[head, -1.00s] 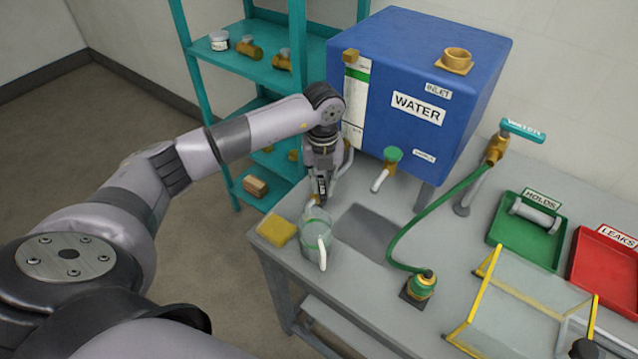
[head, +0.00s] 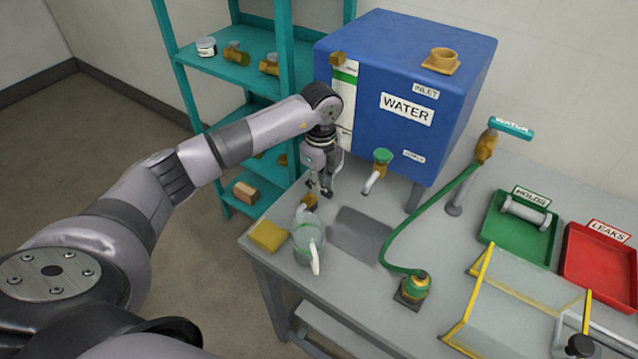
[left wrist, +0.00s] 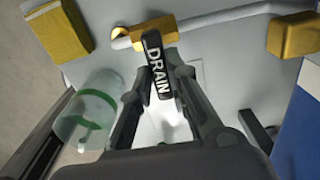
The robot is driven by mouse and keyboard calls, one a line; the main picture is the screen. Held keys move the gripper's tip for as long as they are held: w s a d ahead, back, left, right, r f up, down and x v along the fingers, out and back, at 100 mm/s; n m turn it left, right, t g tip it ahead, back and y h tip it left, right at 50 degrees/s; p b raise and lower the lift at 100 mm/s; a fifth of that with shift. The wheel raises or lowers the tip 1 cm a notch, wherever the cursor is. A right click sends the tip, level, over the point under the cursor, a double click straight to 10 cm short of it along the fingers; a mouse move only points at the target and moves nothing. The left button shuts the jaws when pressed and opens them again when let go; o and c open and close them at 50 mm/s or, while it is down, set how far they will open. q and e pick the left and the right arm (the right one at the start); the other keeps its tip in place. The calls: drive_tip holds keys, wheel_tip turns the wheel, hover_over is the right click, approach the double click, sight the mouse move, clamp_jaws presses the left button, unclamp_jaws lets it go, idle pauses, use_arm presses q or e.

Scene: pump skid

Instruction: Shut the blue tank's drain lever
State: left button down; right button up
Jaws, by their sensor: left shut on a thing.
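The blue tank (head: 400,60), labelled WATER, stands on the grey bench. The drain lever (left wrist: 159,68) is black with white DRAIN lettering in the left wrist view. It points away from a brass valve (left wrist: 155,36) on a pale pipe and lies crosswise to that pipe. My left gripper (left wrist: 162,80) is shut on the lever, one finger on each side. In the head view my left gripper (head: 321,188) is low in front of the tank's left side, just above the brass outlet (head: 309,202); the lever is mostly hidden there. My right gripper is not in view.
A clear jug (head: 306,245) stands near the outlet beside a yellow sponge (head: 268,236). A green-handled tap (head: 382,158) projects from the tank.

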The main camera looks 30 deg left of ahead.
use_arm(q)
drive_tip(key=shift+w+r+n, duration=0.1)
drive_tip(key=shift+w+n, duration=0.05)
drive_tip(key=shift+n, duration=0.25)
drive_tip(key=c, duration=1.5)
unclamp_jaws()
drive_tip(key=shift+c, duration=0.2)
wheel_tip(320, 180, up, 12)
